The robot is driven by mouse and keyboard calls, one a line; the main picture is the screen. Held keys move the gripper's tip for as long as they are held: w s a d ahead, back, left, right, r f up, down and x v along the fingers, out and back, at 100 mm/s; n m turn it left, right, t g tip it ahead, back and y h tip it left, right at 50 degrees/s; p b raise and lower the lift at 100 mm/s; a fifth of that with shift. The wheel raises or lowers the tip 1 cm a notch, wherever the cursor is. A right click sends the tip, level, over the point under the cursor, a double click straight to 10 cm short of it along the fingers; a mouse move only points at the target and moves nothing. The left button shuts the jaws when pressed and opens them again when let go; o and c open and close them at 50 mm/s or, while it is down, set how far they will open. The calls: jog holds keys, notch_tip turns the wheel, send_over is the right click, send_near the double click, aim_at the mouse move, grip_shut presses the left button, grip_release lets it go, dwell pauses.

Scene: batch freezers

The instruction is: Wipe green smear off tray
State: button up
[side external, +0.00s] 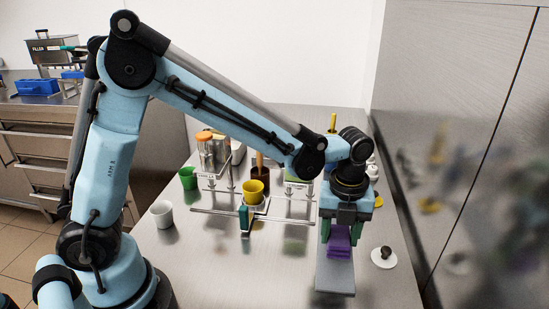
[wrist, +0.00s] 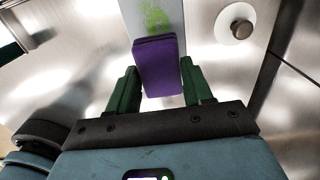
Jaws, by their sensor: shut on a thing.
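My gripper (side external: 340,233) points down over the right part of the steel table. In the wrist view my gripper (wrist: 158,88) has its green fingers on either side of a purple sponge (wrist: 158,66), shut on it. The purple sponge also shows in the side view (side external: 339,243), low over the grey tray (side external: 335,278). I cannot tell whether it touches the tray. In the wrist view the pale tray (wrist: 135,12) runs under the sponge, and the green smear (wrist: 156,16) lies on it just beyond the sponge's far edge. The smear is hidden in the side view.
A white disc with a dark knob (side external: 384,256) lies right of the tray. A rack (side external: 246,216) holds a yellow cup (side external: 254,192) left of my gripper. A white cup (side external: 162,214) and a green cup (side external: 188,177) stand further left. A steel wall (side external: 455,150) bounds the right.

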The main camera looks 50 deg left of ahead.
jog(key=shift+f, duration=0.85)
notch_tip(320, 180, down, 2)
jog(key=shift+f, duration=0.1)
jog(key=shift+w+a, duration=0.6)
jog(key=shift+w, duration=0.05)
jog(key=shift+c, duration=0.8)
jog(key=shift+w+a, duration=2.1)
jog(key=shift+s+d, duration=2.5)
jog(key=shift+d, duration=0.05)
jog(key=r, duration=0.2)
jog(key=shift+s+d+r, duration=0.15)
jog(key=shift+s+r, duration=0.1)
jog(key=shift+r, duration=2.9)
